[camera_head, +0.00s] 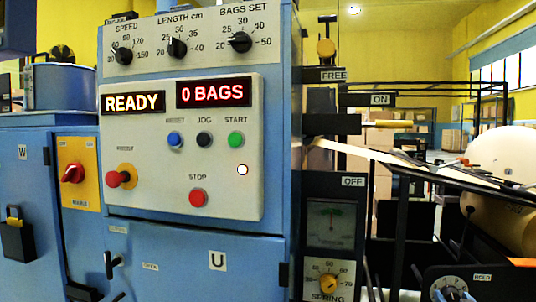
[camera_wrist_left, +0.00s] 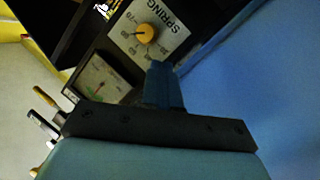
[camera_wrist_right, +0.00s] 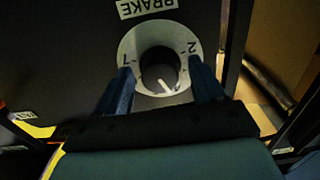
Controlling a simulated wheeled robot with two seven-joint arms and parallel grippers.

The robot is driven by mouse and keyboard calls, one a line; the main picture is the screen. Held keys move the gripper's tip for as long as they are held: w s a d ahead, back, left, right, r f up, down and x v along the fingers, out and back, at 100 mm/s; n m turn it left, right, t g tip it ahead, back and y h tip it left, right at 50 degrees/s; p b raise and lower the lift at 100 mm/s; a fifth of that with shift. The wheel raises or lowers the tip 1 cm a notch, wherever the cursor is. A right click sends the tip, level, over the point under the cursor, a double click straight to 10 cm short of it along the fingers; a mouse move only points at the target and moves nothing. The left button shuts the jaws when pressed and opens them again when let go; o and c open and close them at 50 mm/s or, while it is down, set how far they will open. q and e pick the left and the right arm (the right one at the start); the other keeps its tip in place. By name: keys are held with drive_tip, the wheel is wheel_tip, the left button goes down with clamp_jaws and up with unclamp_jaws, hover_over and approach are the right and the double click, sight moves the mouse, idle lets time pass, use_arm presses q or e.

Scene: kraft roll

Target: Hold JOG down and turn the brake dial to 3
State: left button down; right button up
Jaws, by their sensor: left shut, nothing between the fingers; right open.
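The dark JOG button (camera_head: 204,139) sits between the blue RESET and green START buttons on the white panel. No gripper is seen touching it. The brake dial (camera_head: 450,288) is at the lower right in the head view. In the right wrist view, the dark brake knob (camera_wrist_right: 160,69) has a white pointer line toward the lower right; the number there cannot be read. My right gripper (camera_wrist_right: 162,82) is open, with its fingers on either side of the knob; contact is unclear. My left gripper (camera_wrist_left: 160,72) is shut and empty, with the SPRING dial (camera_wrist_left: 146,33) beyond it.
Lit displays read READY (camera_head: 133,102) and 0 BAGS (camera_head: 213,93). Red STOP button (camera_head: 198,198) and a red mushroom button (camera_head: 118,178) are on the same panel. A kraft paper roll (camera_head: 505,205) and dark rails stand at the right, above the brake dial.

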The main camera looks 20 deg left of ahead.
use_arm(q)
drive_tip(key=r+t, duration=0.1)
drive_tip(key=r, duration=0.4)
drive_tip(key=s+a+r+t, duration=0.1)
drive_tip(key=r+t, duration=0.1)
drive_tip(key=r, duration=0.4)
drive_tip(key=s+r+n+t, duration=0.1)
drive_tip(key=r, duration=0.5)
drive_tip(key=shift+a+t, duration=0.3)
drive_tip(key=shift+a, duration=0.1)
drive_tip(key=s+a+r+n+t+y, duration=0.35)
drive_tip(key=a+r, duration=0.55)
drive_tip(key=r, duration=0.4)
drive_tip(key=n+t+y, duration=0.3)
drive_tip(key=n+y, duration=0.4)
approach(203, 139)
drive_tip(key=s+a+r, duration=0.2)
drive_tip(key=s+r, duration=0.4)
drive_tip(key=shift+s+d, duration=0.15)
drive_tip(key=shift+s, duration=0.05)
drive_tip(key=shift+w, duration=4.45)
drive_tip(key=shift+w+f, duration=0.1)
drive_tip(key=shift+w, duration=0.05)
drive_tip(key=shift+w, duration=0.25)
